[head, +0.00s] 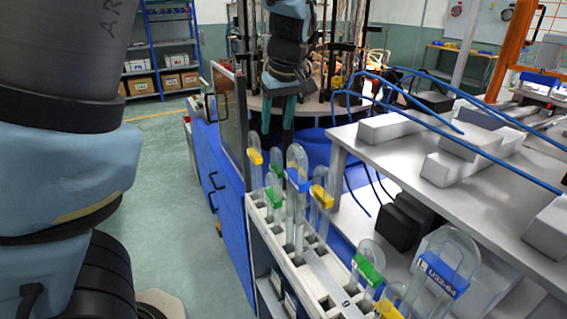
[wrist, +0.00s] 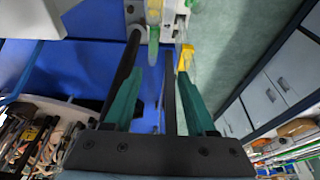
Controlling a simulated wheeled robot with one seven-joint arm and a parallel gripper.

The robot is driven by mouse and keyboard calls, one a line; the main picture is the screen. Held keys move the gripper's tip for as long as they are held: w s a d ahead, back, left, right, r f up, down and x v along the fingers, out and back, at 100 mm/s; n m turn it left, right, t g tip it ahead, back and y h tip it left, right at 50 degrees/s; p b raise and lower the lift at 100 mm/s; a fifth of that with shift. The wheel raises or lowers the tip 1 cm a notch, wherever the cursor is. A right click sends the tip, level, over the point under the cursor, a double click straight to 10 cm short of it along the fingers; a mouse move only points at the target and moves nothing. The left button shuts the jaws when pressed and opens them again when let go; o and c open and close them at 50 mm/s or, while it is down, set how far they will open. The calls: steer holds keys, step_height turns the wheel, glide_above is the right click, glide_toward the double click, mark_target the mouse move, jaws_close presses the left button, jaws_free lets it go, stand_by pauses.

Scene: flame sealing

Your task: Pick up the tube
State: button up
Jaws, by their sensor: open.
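Several clear glass tubes with rounded tops and coloured tags stand upright in a white rack (head: 318,275) in the head view. A tall blue-tagged tube (head: 297,180) stands among yellow-tagged (head: 255,156) and green-tagged (head: 272,197) ones at the far end. A large blue-tagged tube (head: 447,270) stands at the near end. Which tube is meant, I cannot tell. My gripper (head: 277,138) is open above and beyond the rack's far end, apart from the tubes there. In the wrist view, a green-tagged tube (wrist: 153,45) and a yellow tag (wrist: 187,58) show near my open fingers (wrist: 155,62).
A grey table (head: 440,200) with pale blocks and blue hoses stands right of the rack. A blue cabinet (head: 222,170) with a clear panel stands behind it on the left. Open floor (head: 170,190) lies to the left; shelves (head: 165,50) stand farther back.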

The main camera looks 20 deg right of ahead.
mark_target(277, 149)
steer(key=f, duration=0.1)
steer(key=w+f, duration=0.1)
steer(key=f, duration=0.1)
steer(key=w+d+f, duration=0.1)
steer(key=f, duration=0.1)
steer(key=shift+w+p, duration=0.25)
steer(key=shift+p, duration=0.15)
steer(key=shift+p+x, duration=0.9)
steer(key=shift+x, duration=1.8)
steer(key=shift+s, duration=0.15)
steer(key=shift+c, duration=0.3)
steer(key=shift+d, duration=0.1)
jaws_close()
